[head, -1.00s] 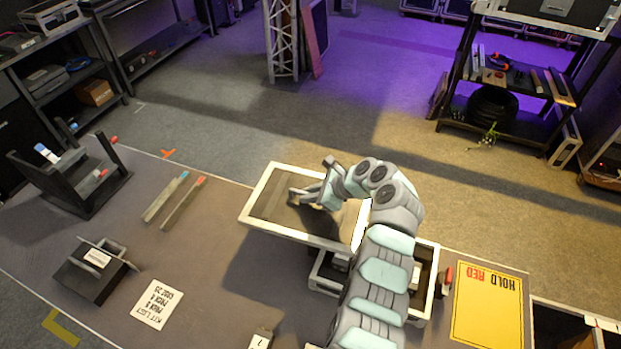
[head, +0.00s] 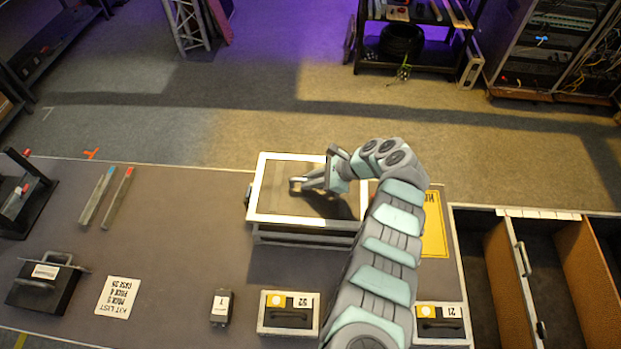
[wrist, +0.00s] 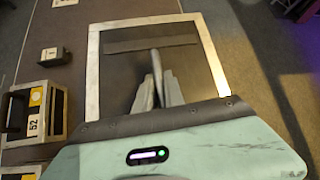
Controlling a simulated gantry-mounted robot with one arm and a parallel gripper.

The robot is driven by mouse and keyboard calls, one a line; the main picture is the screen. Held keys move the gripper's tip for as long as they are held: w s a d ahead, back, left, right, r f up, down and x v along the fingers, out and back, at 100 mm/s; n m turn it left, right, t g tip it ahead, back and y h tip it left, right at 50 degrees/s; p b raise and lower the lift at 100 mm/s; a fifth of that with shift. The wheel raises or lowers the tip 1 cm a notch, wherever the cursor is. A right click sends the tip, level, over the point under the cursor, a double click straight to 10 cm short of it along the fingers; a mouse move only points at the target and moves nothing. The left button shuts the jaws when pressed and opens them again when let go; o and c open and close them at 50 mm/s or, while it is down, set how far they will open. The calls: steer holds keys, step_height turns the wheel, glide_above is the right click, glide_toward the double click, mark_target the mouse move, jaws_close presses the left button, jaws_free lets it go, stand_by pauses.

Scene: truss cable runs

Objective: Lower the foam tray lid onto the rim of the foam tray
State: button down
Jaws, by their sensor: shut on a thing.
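The foam tray lid (head: 283,205) is a dark grey panel with a pale frame and a handle. My gripper (head: 299,186) is shut on the lid's handle, with the lid roughly level. The foam tray (head: 300,239) is under the lid, and only its near side shows. The lid lines up closely with the tray, but I cannot tell whether it touches the rim. In the wrist view the lid (wrist: 93,72) lies below my gripper (wrist: 158,84), its near part hidden by my wrist. The tray's inside is covered.
A yellow sheet (head: 434,225) lies right of the tray, partly behind my arm. Small labelled cases (head: 289,314) and a small dark block (head: 222,307) are toward the front. Two bars (head: 117,198) lie at left. Open bins (head: 545,280) are at right.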

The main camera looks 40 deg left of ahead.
steer(key=shift+w+f+b, duration=0.1)
steer(key=shift+f+b, duration=3.7)
steer(key=shift+f, duration=0.15)
steer(key=shift+f, duration=0.2)
steer(key=c, duration=1.3)
jaws_free()
steer(key=shift+c, duration=0.2)
steer(key=p+v, duration=0.1)
steer(key=v, duration=1)
